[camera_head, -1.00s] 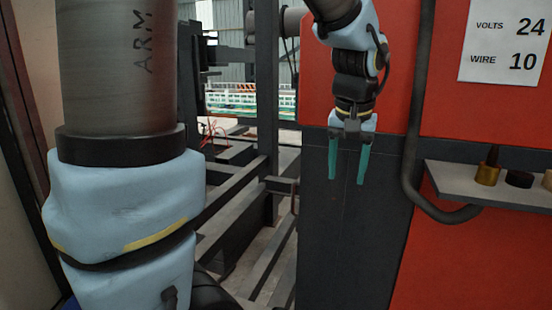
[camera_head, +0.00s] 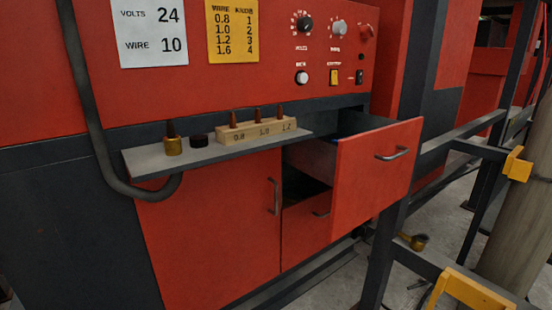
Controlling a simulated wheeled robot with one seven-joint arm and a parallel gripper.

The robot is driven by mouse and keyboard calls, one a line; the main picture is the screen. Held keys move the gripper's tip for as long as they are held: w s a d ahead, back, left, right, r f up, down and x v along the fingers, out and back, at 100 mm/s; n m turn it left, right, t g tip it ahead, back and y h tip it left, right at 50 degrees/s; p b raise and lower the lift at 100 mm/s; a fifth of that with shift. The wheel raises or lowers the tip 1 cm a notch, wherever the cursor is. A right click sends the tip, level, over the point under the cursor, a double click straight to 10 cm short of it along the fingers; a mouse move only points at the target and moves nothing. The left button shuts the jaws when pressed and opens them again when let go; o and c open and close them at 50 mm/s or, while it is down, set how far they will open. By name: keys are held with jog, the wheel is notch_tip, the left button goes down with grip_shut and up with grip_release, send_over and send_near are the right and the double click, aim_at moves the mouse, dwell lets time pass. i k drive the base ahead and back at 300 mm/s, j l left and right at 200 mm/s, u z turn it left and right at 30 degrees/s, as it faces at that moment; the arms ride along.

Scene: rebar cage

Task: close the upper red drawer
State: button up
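The upper red drawer (camera_head: 371,172) is pulled far out from the red cabinet, right of the small shelf. Its front panel carries a grey bar handle (camera_head: 393,153). Its inside is dark, with a bit of something blue near the left side. A lower red drawer (camera_head: 306,231) with its own handle sits below and behind it, partly hidden by the upper drawer's front. My gripper is not in view now.
A grey shelf (camera_head: 155,162) juts out left of the drawer, holding a wooden block (camera_head: 264,129) with copper-coloured tips and a brass piece (camera_head: 173,146). A dark post (camera_head: 381,257) stands close by the drawer front. Yellow brackets (camera_head: 468,291) are at right.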

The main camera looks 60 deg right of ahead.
aim_at(369, 170)
jog(key=l+z, duration=0.15)
jog(key=z, duration=0.65)
